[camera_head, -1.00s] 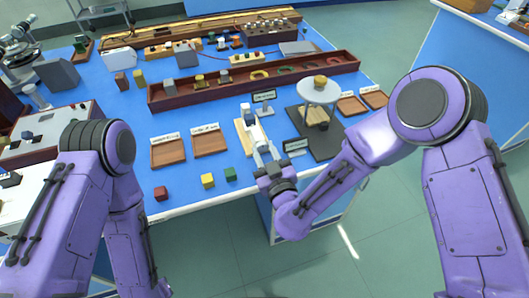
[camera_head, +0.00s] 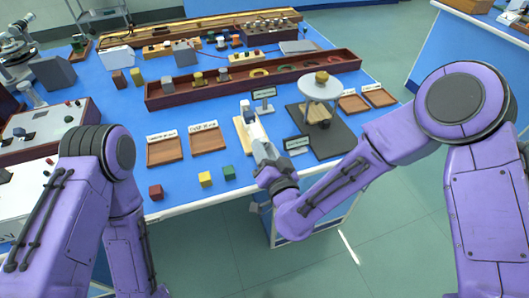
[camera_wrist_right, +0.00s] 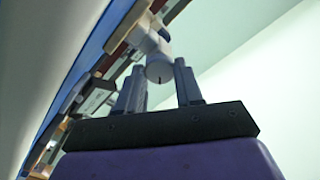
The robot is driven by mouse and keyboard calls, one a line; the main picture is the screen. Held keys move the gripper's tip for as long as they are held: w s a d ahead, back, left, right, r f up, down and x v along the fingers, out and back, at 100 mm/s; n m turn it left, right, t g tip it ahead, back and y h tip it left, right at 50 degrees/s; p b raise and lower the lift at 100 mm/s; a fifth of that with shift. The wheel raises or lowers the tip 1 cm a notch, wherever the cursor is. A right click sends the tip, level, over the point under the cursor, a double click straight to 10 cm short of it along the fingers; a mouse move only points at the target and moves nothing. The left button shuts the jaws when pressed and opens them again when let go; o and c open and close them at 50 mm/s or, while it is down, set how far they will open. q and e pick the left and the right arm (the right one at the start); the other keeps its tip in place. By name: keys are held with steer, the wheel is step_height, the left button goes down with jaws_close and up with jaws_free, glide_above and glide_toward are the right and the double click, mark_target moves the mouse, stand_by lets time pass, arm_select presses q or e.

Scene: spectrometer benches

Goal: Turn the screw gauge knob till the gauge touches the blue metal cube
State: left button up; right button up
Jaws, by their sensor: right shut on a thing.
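The screw gauge (camera_head: 251,131) is a pale grey instrument on a light wooden base near the front edge of the blue bench. My right gripper (camera_head: 262,160) is at its near end, reaching in from the front right. In the right wrist view, the round grey knob (camera_wrist_right: 159,69) sits between the two fingers of my right gripper (camera_wrist_right: 160,88), which is shut on it. The blue metal cube cannot be made out clearly, and neither can the gap at the gauge's measuring faces. My left arm shows at the left, but its gripper is out of view.
Red (camera_head: 156,192), yellow (camera_head: 205,179) and green (camera_head: 229,172) cubes lie along the front edge. Two wooden trays (camera_head: 164,150) stand left of the gauge. A round-topped stand (camera_head: 320,90) is close on its right, with a long red box (camera_head: 215,94) behind.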

steer(key=m, duration=0.2)
steer(key=m+b, duration=0.1)
steer(key=shift+f+m, duration=0.2)
steer(key=shift+m, duration=0.2)
steer(key=m+b, duration=0.1)
steer(key=m, duration=0.2)
steer(key=shift+m+b, duration=0.3)
steer(key=shift+b, duration=0.05)
steer(key=m+b, duration=0.2)
steer(key=m, duration=0.4)
steer(key=shift+b, duration=0.35)
steer(key=m+b, duration=0.1)
steer(key=m, duration=0.3)
steer(key=shift+f+b, duration=0.1)
steer(key=shift+b, duration=0.25)
steer(key=m+b, duration=0.1)
steer(key=m, duration=0.2)
steer(key=shift+m+b, duration=0.3)
steer(key=shift+b, duration=0.1)
steer(key=m+b, duration=0.2)
steer(key=m, duration=0.2)
steer(key=shift+m+b, duration=0.45)
steer(key=shift+m, duration=0.45)
